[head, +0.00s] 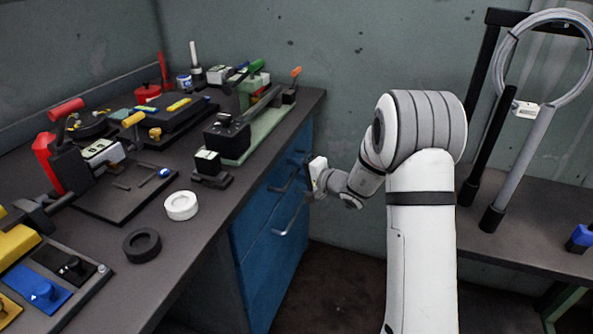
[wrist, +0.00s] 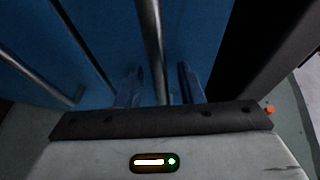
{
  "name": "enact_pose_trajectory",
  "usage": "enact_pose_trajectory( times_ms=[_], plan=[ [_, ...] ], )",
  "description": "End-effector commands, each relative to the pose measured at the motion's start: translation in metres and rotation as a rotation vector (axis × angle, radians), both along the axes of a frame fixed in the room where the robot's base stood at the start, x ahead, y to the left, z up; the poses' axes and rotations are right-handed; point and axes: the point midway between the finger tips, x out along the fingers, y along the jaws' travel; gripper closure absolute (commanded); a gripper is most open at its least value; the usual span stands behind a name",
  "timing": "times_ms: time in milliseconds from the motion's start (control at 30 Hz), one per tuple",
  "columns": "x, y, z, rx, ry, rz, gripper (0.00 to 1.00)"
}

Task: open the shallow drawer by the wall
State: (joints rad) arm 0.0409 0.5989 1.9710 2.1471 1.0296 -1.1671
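The blue cabinet (head: 262,242) under the workbench has drawer fronts with metal bar handles. The shallow top drawer (wrist: 195,28) is just below the bench top and looks closed. Its bar handle (wrist: 150,35) also shows in the head view (head: 284,184), partly hidden near my gripper. My gripper (head: 307,192) is at the cabinet front near the wall. In the wrist view my gripper (wrist: 160,78) is open, one finger on each side of the bar, with visible gaps. Whether the bar is fully between the fingertips in depth is unclear.
A lower drawer's handle (head: 290,224) is below, also in the wrist view (wrist: 45,75). The bench top (head: 225,200) overhangs the drawers, carrying a white ring (head: 181,205), a black ring (head: 141,245) and tools. A second table (head: 540,226) stands right. Dark floor between is clear.

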Motion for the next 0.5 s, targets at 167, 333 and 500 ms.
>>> enact_pose_trajectory(
  times_ms=[167,333,500],
  plan=[
    [-0.0003,0.0,0.0002,0.0,0.0,0.0,0.78],
    [-0.0003,0.0,0.0002,0.0,0.0,0.001,0.92],
    [-0.0003,0.0001,0.0001,0.0,0.0,0.001,1.0]
  ],
)
